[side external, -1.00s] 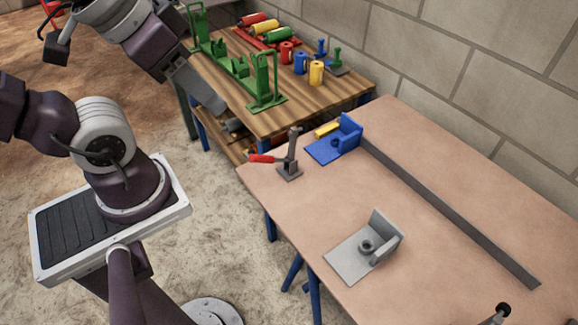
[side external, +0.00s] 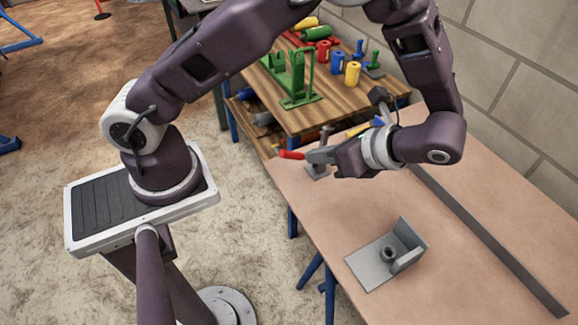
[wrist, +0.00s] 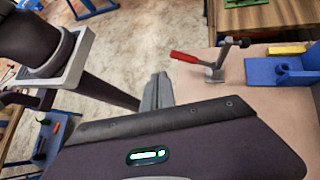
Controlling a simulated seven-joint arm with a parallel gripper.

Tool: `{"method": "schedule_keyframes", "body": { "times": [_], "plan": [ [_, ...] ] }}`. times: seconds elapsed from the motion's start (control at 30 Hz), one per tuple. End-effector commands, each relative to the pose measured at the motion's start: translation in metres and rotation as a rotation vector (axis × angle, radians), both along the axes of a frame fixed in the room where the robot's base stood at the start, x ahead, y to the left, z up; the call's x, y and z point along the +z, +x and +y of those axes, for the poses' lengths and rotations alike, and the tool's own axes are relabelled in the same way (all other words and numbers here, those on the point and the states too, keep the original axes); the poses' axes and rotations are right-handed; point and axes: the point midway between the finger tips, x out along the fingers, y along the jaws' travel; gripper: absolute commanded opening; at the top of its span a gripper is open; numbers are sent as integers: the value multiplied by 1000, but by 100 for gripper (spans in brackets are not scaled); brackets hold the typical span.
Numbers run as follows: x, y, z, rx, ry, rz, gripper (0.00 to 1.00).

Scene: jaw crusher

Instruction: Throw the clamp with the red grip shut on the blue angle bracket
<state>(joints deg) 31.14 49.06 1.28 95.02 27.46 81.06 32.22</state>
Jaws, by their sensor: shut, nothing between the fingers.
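The clamp's red grip (side external: 291,155) sticks out level to the left, over the table's edge. My gripper (side external: 318,156) is shut and empty.
A yellow bar (wrist: 287,49) lies behind the blue bracket. A grey angle bracket (side external: 375,262) sits nearer on the table, and a dark strip (side external: 490,240) runs along it. A wooden bench (side external: 330,108) with a green frame (side external: 298,80) and coloured cylinders stands behind.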

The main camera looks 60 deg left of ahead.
Motion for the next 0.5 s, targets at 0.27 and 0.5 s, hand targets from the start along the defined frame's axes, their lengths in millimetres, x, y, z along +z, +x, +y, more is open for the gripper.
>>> {"method": "schedule_keyframes", "body": {
  "times": [0.27, 0.5],
  "plan": [
    [-131, -19, 4, -407, 378, 448, 0],
    [-153, -27, 18, -476, 459, 530, 0]
  ]
}}
